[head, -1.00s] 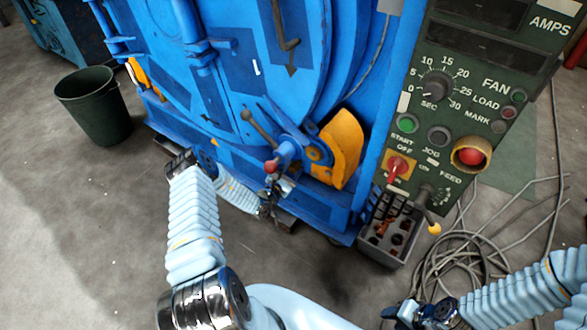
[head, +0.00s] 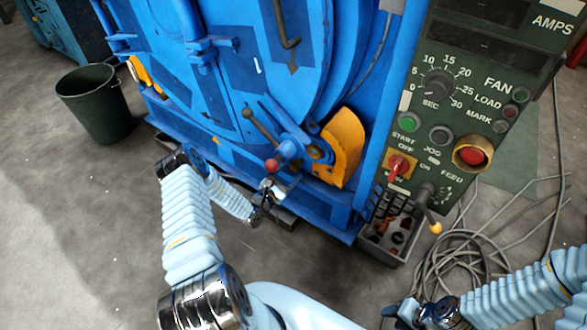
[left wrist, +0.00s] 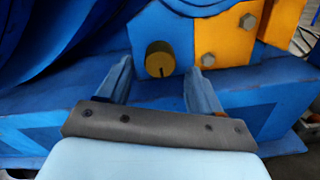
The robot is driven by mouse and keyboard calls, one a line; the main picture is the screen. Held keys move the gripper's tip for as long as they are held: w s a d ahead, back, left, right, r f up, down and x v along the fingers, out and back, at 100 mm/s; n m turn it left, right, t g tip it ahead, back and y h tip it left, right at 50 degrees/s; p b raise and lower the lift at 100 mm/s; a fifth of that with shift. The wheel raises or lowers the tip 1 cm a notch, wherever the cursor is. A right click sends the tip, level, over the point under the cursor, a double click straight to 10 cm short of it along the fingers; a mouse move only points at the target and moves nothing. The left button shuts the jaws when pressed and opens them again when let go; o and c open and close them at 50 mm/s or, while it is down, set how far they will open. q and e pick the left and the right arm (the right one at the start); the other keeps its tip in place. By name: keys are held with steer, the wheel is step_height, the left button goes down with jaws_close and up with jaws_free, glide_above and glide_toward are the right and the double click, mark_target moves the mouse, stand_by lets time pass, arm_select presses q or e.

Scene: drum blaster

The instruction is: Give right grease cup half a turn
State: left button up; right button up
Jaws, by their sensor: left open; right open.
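A round brass grease cup (left wrist: 160,59) with a dark mark on its face sits on the blue machine in the left wrist view. My left gripper (left wrist: 158,80) is open, with one finger on each side below the cup. The cup appears between the fingertips and slightly beyond them; I cannot tell whether they touch it. In the head view my left gripper (head: 270,190) is low at the machine's front, just below the red lever knob (head: 272,165). I cannot make out the cup there. My right gripper (head: 390,311) is open at the bottom edge, away from the machine.
An orange guard (head: 343,148) with bolts lies right of the cup. A dark green control panel (head: 465,90) stands at the right, above a grey parts bin (head: 392,252). Loose cables (head: 465,255) lie on the floor. A green bucket (head: 95,105) stands left.

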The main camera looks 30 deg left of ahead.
arm_select(q)
steer(key=s, duration=0.9)
steer(key=shift+s+a, duration=0.35)
steer(key=shift+s, duration=0.05)
steer(key=n+t+h+b, duration=0.15)
steer(key=t+b, duration=0.25)
steer(key=b, duration=1)
glide_toward(293, 169)
steer(key=b+x, duration=0.1)
steer(key=x, duration=1)
steer(key=shift+w, duration=0.15)
steer(key=shift+c, duration=0.4)
